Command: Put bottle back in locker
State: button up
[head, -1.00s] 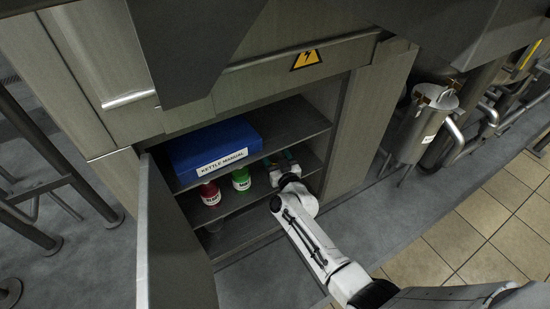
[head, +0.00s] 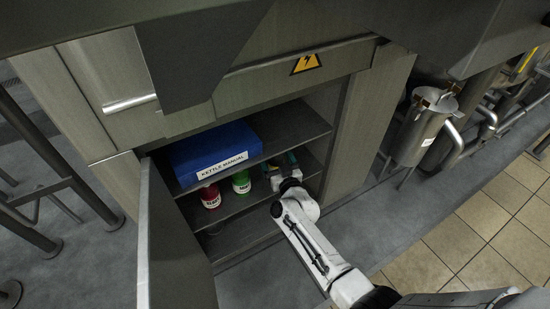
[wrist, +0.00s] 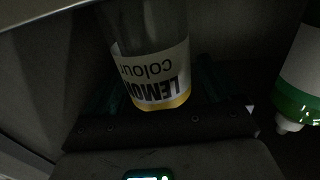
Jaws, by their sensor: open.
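The bottle (wrist: 155,70), with a white "LEMON colour" label and a yellow band, stands between my gripper's fingers in the wrist view. It appears inverted there, and its far end runs out of the frame. My gripper (head: 281,164) is open and reaches into the open locker (head: 345,130), at the right end of the middle shelf. Its fingers (wrist: 162,88) lie on both sides of the bottle; I cannot tell whether they touch it. In the head view my gripper and wrist hide the bottle. Whether it rests on the shelf is too dark to tell.
A green bottle (head: 241,181) and a red bottle (head: 210,196) stand left of my gripper on the same shelf. A blue "KETTLE MANUAL" box (head: 210,150) lies on the shelf above. The locker door (head: 170,235) stands open at left.

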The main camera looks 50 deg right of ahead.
jog(key=p+v, duration=0.3)
jog(key=v, duration=0.8)
jog(key=s+a+f+n+g+y, duration=0.1)
jog(key=s+a+n+g+y, duration=0.1)
jog(key=a+g+y, duration=0.3)
jog(key=s+a+n+g+y, duration=0.1)
jog(key=s+a+n+y, duration=0.2)
jog(key=a, duration=0.5)
jog(key=s+r+g, duration=0.2)
jog(key=s+g, duration=0.2)
jog(key=s, duration=0.5)
jog(key=s+r+g, duration=0.3)
jog(key=s+g, duration=0.2)
jog(key=s, duration=0.5)
jog(key=shift+h, duration=0.3)
jog(key=shift+s, duration=0.1)
